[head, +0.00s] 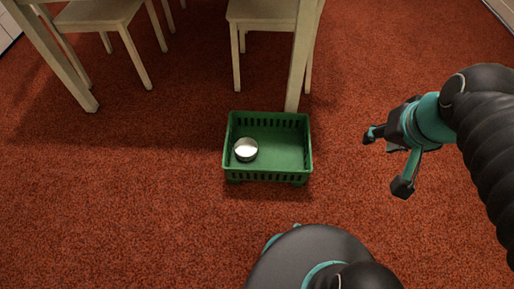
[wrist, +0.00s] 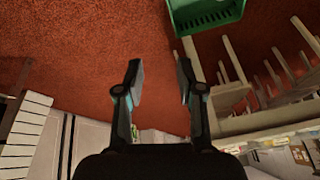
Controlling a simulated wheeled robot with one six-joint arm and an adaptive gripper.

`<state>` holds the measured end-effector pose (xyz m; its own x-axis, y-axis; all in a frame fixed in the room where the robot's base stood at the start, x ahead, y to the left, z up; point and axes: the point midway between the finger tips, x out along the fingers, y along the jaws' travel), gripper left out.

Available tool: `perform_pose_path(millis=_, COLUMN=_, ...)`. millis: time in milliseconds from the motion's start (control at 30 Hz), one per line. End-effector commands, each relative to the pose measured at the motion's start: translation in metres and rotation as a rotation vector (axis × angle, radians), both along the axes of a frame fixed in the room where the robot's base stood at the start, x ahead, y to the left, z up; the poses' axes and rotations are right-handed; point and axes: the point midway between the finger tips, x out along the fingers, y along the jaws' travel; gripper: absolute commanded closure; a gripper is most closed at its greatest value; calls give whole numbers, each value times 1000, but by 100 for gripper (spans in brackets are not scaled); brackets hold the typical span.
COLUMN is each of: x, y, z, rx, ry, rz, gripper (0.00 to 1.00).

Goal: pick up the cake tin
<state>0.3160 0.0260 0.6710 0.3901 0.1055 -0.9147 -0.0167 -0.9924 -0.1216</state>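A small round tin with a pale, bright top (head: 246,149), which looks like the cake tin, sits inside a green plastic crate at the crate's left side. The green crate (head: 267,178) stands on the red carpet; part of it also shows at the top of the wrist view (wrist: 205,22), where the tin is not visible. My gripper (head: 387,161) is at the right of the head view, to the right of the crate and apart from it. Its fingers are spread, with nothing between them, as the wrist view also shows (wrist: 160,78).
A pale table leg (head: 299,60) stands just behind the crate's right part. Pale chairs (head: 262,12) stand behind it and at the back left (head: 98,14). Open red carpet (head: 120,190) lies left, right and in front of the crate.

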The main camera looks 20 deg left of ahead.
Motion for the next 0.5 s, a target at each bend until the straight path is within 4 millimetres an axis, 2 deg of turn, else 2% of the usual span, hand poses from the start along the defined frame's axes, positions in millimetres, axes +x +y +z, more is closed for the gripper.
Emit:
perform_pose_path(millis=267, x=53, y=57, z=-24, rx=263, ry=223, rz=-74, gripper=62)
perform_pose_path(millis=500, x=101, y=106, z=-53, rx=478, ry=409, rz=-175, gripper=62)
